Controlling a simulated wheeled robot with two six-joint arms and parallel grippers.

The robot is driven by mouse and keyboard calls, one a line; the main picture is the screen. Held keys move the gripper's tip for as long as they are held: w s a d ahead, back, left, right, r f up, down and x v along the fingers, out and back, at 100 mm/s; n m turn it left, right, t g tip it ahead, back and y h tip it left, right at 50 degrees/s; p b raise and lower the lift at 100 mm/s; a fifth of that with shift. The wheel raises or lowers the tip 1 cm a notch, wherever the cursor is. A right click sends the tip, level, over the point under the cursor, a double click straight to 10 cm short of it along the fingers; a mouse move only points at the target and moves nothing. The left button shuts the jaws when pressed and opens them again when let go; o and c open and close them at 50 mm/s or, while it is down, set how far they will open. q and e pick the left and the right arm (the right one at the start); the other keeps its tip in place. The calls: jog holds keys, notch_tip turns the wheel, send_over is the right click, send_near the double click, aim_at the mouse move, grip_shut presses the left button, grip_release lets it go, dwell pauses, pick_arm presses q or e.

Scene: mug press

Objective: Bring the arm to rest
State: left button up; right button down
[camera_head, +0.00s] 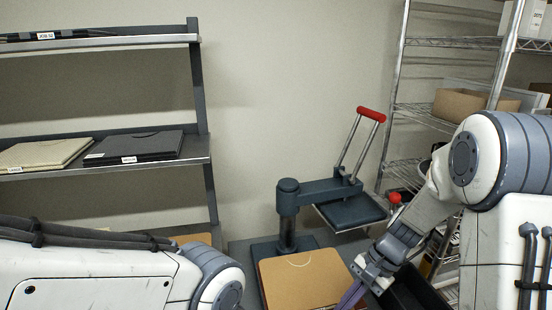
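My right arm comes in from the right and reaches down to the bottom middle. Its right gripper (351,296) points down at the bottom edge, beside the right edge of a tan board. Its fingertips are cut off by the frame, so I cannot tell whether it is open or shut. My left arm's links fill the bottom left corner; its gripper is out of the picture. A dark press (288,205) with a red-topped handle (371,114) stands behind the board, its handle raised.
The tan board (300,283) lies in front of the press. A dark bin (412,292) sits to the right of my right gripper. A shelf (100,165) with flat folders stands at left. A wire rack (425,115) with a cardboard box (465,103) stands at right.

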jog(key=s+a+r+n+h, duration=0.1)
jog(key=s+a+r+n, duration=0.1)
jog(key=s+n, duration=0.3)
jog(key=s+a+r+n+t+h, duration=0.1)
jog(key=s+a+r+n+h, duration=0.1)
jog(key=s+a+n, duration=0.3)
jog(key=s+a+r+n+h, duration=0.1)
jog(key=s+a+r+n, duration=0.2)
jog(key=s+n, duration=0.4)
jog(key=shift+s+a+r+h, duration=0.3)
jog(key=shift+s+a+r, duration=0.1)
jog(key=shift+s+r, duration=0.3)
